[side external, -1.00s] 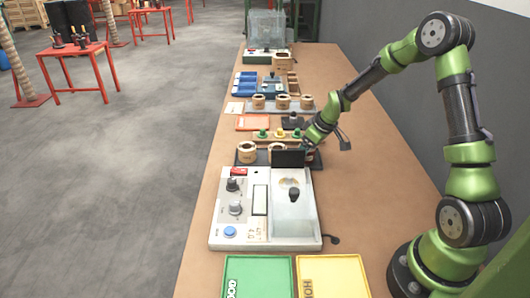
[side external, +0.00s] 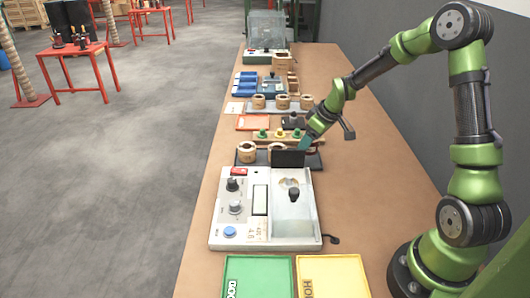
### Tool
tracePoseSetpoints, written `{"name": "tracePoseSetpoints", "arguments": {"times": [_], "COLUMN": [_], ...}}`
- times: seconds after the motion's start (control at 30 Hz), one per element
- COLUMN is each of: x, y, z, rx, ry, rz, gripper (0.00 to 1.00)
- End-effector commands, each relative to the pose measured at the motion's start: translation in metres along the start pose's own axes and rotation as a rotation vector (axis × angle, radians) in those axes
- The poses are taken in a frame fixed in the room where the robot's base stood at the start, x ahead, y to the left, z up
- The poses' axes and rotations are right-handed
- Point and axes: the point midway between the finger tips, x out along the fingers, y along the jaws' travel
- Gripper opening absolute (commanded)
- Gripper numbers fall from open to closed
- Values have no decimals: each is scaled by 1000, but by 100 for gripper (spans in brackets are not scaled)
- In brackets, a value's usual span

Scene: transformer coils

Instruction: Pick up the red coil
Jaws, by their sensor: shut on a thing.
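My gripper (side external: 306,143) is over the right end of a dark tray (side external: 316,163), just behind an upright black panel. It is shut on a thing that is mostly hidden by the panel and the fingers. From its place it appears to be a coil, but its colour cannot be told. Two tan coils stand on the same tray: one at the left (side external: 247,152) and one partly behind the panel (side external: 276,150). No clearly red coil shows in this view.
The black panel (side external: 288,158) stands at the back of a grey tester (side external: 238,205). Green (side external: 258,277) and yellow (side external: 333,277) trays lie in front. Beyond are a rack of green and yellow pegs (side external: 279,135) and another coil row (side external: 281,103). The table's right side is clear.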

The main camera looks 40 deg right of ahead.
Motion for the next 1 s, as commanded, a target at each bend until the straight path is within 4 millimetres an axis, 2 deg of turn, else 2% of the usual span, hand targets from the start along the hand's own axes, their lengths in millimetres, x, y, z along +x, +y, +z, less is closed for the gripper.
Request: {"name": "tracePoseSetpoints", "arguments": {"times": [0.03, 0.6, 0.83, 0.93, 1.0], "x": [-4, -55, -60, -58, -56], "y": [-6, -56, -73, -87, -99], "z": [13, 106, 117, 105, 88], "rx": [2, 5, -20, -77, -142], "ry": [-7, -7, -7, 2, 13], "rz": [-2, 1, -15, -38, -65], "gripper": [25, 25, 25, 25, 25]}}
